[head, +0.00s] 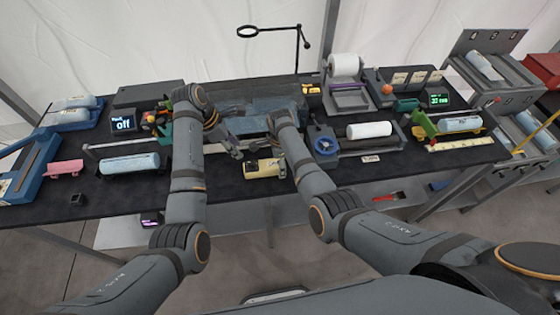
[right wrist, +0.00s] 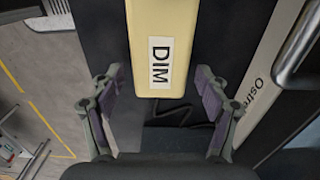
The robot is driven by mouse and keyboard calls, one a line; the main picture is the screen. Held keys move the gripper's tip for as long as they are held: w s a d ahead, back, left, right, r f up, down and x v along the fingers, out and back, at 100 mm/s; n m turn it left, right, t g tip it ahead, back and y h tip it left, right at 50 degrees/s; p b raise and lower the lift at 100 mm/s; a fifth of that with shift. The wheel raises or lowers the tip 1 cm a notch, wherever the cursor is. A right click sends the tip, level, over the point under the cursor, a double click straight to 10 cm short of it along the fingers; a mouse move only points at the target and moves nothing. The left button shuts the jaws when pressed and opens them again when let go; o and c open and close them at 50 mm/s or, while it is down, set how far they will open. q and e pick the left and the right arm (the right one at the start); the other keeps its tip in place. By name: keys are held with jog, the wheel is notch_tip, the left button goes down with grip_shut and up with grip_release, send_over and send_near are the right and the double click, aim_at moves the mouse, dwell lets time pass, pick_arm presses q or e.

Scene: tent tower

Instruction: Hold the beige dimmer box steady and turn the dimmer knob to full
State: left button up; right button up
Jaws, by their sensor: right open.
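The beige dimmer box (head: 263,170) lies near the front edge of the dark table, with small dark parts on its top. In the right wrist view the box (right wrist: 150,15) shows its end with a "DIM" label. My right gripper (right wrist: 158,88) is open, its fingers on either side of the labelled end, with gaps on both sides. In the head view its fingers are hidden by my arm. My left gripper (head: 237,150) is just left of and behind the box; its finger opening is too small to read. The knob is not clear.
A small display (head: 123,124) reads "off". A pale blue roll (head: 130,164) lies left. A magnifier on a stand (head: 297,45) rises behind. Bare table lies left of the box.

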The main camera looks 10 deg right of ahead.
aim_at(251, 162)
jog(key=c, duration=1.3)
pick_arm(q)
jog(key=shift+o, duration=1)
jog(key=shift+v, duration=1.1)
jog(key=x, duration=1.2)
grip_shut()
